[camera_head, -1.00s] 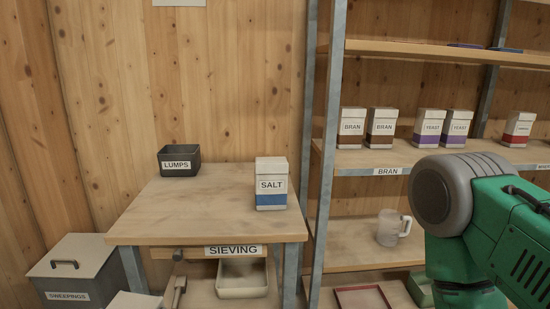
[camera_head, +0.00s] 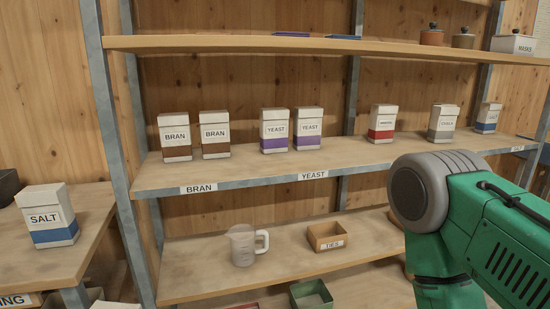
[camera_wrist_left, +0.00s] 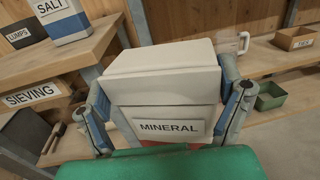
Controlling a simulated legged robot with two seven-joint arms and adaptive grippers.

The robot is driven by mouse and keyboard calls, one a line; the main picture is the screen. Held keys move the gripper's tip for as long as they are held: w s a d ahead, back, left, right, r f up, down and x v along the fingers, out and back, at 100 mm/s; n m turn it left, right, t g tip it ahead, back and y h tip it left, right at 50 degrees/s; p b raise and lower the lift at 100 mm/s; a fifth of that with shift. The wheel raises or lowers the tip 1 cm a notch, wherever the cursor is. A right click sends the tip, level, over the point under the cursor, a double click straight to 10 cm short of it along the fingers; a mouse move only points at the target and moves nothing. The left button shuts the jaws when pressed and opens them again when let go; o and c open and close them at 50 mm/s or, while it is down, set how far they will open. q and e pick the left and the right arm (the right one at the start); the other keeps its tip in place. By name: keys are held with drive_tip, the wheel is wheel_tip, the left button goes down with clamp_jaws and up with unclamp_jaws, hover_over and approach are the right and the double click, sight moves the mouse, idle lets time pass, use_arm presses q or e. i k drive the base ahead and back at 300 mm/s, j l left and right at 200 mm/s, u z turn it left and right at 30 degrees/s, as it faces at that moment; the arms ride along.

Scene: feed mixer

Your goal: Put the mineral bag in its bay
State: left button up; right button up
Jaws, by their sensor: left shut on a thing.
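The mineral bag (camera_wrist_left: 160,88), a pale box-shaped bag with a black-on-white MINERAL label and a trace of red at its lower edge, fills the middle of the left wrist view. My left gripper (camera_wrist_left: 168,100) is shut on it, one finger along each side. The head view does not show this bag or my left gripper. On the long shelf (camera_head: 250,176) stands a white bag with a red band (camera_head: 382,122); its small label is hard to read. The shelf edge below it is partly hidden by a green arm of mine. My right gripper is not in view.
Bran bags (camera_head: 215,134), yeast bags (camera_head: 308,128) and a grey-banded bag (camera_head: 443,123) share the shelf. Its edge carries BRAN (camera_head: 198,189) and YEAST labels (camera_head: 314,175). A salt bag (camera_head: 48,216) stands on the sieving table. An upright post (camera_head: 108,110) bounds the rack's left.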

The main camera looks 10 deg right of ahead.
sight(380, 150)
drive_tip(key=i+l, duration=0.1)
drive_tip(key=l, duration=0.35)
drive_tip(key=l+z, duration=0.1)
drive_tip(key=l, duration=0.3)
drive_tip(key=i+l, duration=0.2)
drive_tip(key=l, duration=0.2)
drive_tip(key=i+l+z, duration=0.1)
drive_tip(key=l, duration=0.35)
drive_tip(key=i+l+z, duration=0.1)
drive_tip(key=l, duration=0.3)
